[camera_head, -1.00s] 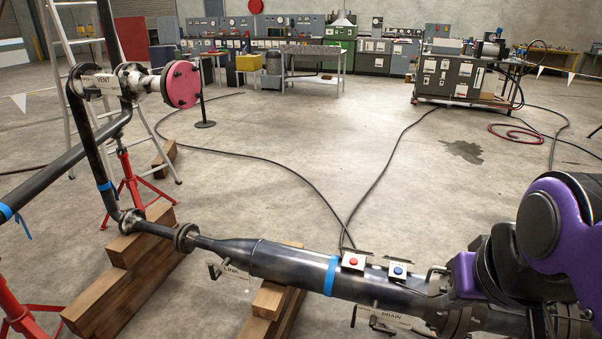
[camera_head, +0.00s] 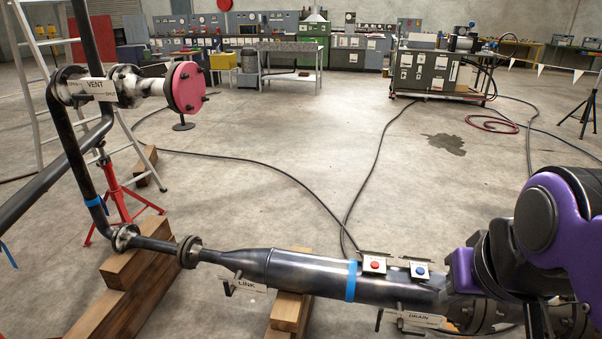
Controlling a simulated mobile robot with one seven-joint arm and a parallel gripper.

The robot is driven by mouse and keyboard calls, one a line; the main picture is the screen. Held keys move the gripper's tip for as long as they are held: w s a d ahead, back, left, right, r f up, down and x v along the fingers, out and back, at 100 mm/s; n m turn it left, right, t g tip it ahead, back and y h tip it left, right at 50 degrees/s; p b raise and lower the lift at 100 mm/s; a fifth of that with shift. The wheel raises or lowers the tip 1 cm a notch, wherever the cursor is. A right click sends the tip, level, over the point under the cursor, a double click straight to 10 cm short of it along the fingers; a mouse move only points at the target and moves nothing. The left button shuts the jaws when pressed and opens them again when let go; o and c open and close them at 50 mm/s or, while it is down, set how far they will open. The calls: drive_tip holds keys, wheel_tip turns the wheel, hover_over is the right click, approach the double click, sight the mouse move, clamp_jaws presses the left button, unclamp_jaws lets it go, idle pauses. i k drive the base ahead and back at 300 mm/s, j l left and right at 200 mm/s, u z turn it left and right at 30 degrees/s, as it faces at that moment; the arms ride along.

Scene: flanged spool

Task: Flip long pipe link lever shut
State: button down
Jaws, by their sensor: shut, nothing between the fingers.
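The long pipe (camera_head: 310,273) runs across the lower part of the head view, lying on wooden blocks. The link lever (camera_head: 231,286) is a small dark handle on the pipe's near side, beside a white LINK tag (camera_head: 252,286). It looks to hang downward from the pipe; its exact angle is too small to tell. My purple and black arm (camera_head: 535,225) is at the right, over the pipe's right end and well apart from the link lever. My gripper's fingers do not show.
A DRAIN tag (camera_head: 418,319) with its own dark lever is further right on the pipe. Red (camera_head: 374,265) and blue (camera_head: 419,271) buttons sit on top. A VENT branch with a pink flange (camera_head: 184,87) stands at the left, near a ladder. Cables cross the open floor behind.

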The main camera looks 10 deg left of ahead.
sight(228, 291)
drive_tip(key=j+z, duration=0.1)
drive_tip(key=j, duration=2.95)
drive_tip(key=k+l+z, duration=0.1)
drive_tip(key=k, duration=0.2)
drive_tip(key=l, duration=0.35)
drive_tip(key=i, duration=0.2)
drive_tip(key=i+j, duration=0.1)
drive_tip(key=j, duration=0.15)
drive_tip(key=j+u, duration=0.1)
drive_tip(key=i+j, duration=0.05)
drive_tip(key=j, duration=0.05)
